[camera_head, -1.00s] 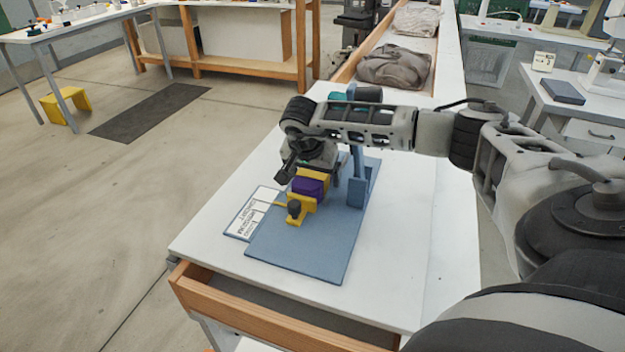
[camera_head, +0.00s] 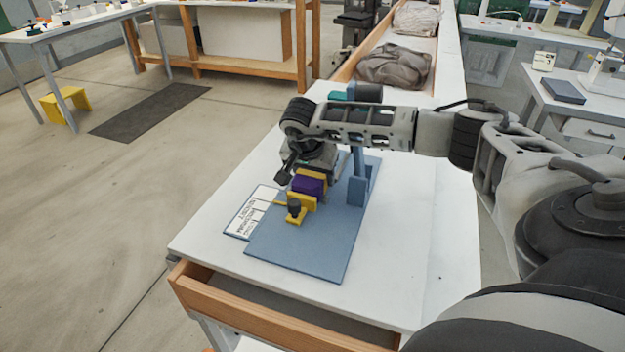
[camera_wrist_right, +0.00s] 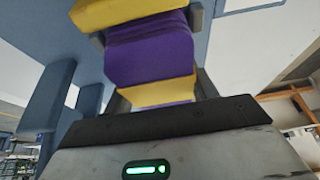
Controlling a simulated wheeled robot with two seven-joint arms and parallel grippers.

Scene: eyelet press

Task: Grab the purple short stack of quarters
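The purple short stack (camera_head: 309,185) is a small purple block over the blue baseplate in the head view, with yellow pieces at its near and far ends. In the right wrist view the purple stack (camera_wrist_right: 150,50) sits between my right gripper's fingers (camera_wrist_right: 148,28), one grey finger close against each side. My right gripper (camera_head: 308,178) reaches down onto it and appears shut on it; the fingertips are partly hidden by the purple and yellow pieces in the head view. My left gripper is out of view.
The blue baseplate (camera_head: 300,250) lies on the white table, with a blue upright (camera_head: 357,185) right of the stack. A black knob (camera_head: 294,207) on a yellow base stands just in front. A printed card (camera_head: 243,222) lies at left. The table's front is clear.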

